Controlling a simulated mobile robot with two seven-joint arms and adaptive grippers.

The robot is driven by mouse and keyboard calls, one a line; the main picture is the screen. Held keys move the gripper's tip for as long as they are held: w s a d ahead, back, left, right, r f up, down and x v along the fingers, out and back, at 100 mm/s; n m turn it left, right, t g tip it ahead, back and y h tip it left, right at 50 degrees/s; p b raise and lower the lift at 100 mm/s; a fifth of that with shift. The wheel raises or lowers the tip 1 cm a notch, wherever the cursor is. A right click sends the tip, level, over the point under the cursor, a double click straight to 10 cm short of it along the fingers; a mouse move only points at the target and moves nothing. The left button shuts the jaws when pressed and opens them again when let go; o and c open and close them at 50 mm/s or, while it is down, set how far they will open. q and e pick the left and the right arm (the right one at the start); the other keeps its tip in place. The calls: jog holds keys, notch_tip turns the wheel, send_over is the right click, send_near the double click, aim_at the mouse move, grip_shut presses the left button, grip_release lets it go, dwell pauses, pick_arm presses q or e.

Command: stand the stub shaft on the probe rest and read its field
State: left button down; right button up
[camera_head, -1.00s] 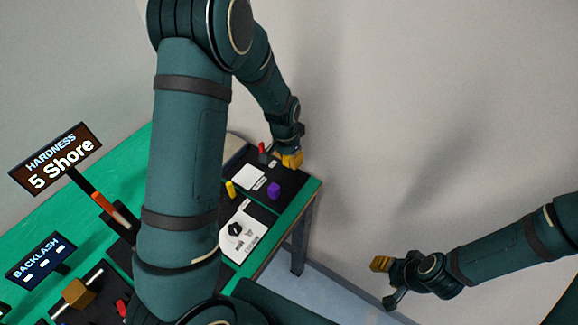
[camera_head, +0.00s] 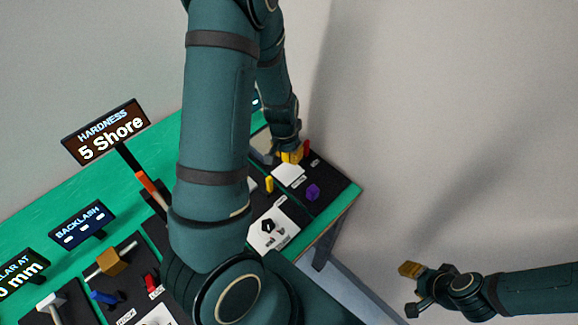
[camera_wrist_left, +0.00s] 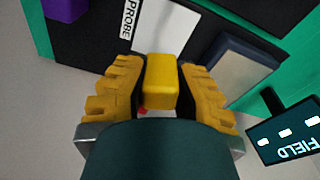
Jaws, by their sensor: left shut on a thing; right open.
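My left gripper (camera_head: 291,157) is shut on a yellow block-like piece (camera_wrist_left: 161,80), which I take to be the stub shaft. The piece fills the gap between the ribbed yellow fingers in the left wrist view; its lower end is hidden. A white plate (camera_head: 288,176) lies just in front of this gripper, and the white strip marked PROBE (camera_wrist_left: 157,25) shows beyond the fingers in the wrist view. A dark FIELD display (camera_wrist_left: 286,131) stands at the right there, its digits showing only dashes. My right gripper (camera_head: 408,288) is open and empty, off the table.
A red piece (camera_head: 306,147) stands right of the left gripper. A purple piece (camera_head: 313,192) and another yellow piece (camera_head: 269,184) stand nearby. A grey-topped block (camera_wrist_left: 236,72) is beside the white strip. The HARDNESS sign (camera_head: 106,131) reads 5 Shore. My left arm hides mid-table.

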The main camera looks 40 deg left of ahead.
aim_at(289, 171)
pick_arm(q)
notch_tip(289, 171, down, 6)
jog(key=shift+r+b, duration=0.1)
jog(key=shift+b, duration=0.4)
jog(key=shift+f, duration=0.25)
jog(key=c, duration=0.9)
grip_release()
jog(key=shift+o, duration=0.2)
jog(key=shift+r, duration=0.1)
